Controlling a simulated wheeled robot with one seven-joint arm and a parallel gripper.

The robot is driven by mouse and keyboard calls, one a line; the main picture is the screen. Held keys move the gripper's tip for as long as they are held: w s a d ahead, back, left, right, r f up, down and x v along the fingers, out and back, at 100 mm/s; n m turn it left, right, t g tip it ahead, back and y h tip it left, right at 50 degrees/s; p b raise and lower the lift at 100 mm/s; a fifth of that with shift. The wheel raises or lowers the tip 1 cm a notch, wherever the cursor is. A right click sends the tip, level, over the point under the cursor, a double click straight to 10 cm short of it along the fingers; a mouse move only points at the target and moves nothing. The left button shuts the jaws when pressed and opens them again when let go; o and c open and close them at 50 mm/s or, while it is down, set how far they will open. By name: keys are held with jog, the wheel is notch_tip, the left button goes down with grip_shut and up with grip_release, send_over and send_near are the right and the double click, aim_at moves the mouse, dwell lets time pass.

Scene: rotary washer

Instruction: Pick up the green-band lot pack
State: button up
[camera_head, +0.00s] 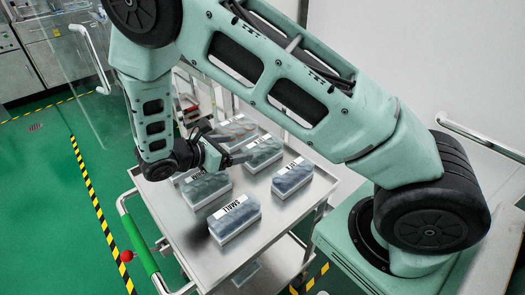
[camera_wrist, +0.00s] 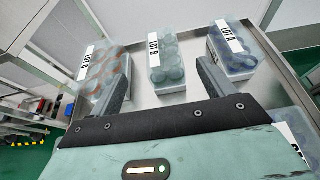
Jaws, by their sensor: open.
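Three packs marked LOT stand in a row ahead of my gripper in the wrist view. The LOT B pack (camera_wrist: 168,68) looks grey-green and is in the middle; it also shows in the head view (camera_head: 263,153). The LOT C pack (camera_wrist: 98,72), with orange-brown contents, is at left, and the bluish LOT A pack (camera_wrist: 232,50) is at right. No distinct green band can be made out. My gripper (camera_wrist: 164,64) is open and empty, its fingers pointing toward LOT B, one to each side of it in the picture. It also shows above the cart in the head view (camera_head: 240,148).
The packs are on a metal cart top (camera_head: 265,210) with a raised rim. A pack marked SMALL (camera_head: 235,218) stands at the near side, and another pack (camera_head: 205,190) is partly below my gripper. A green cart handle (camera_head: 137,242) is at left.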

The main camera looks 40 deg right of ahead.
aim_at(260, 145)
jog(key=p+x, duration=0.1)
jog(key=x, duration=0.8)
jog(key=shift+s+d+f+p, duration=0.15)
jog(key=shift+d+f+p, duration=0.05)
jog(key=shift+d+p, duration=0.15)
jog(key=c, duration=1.2)
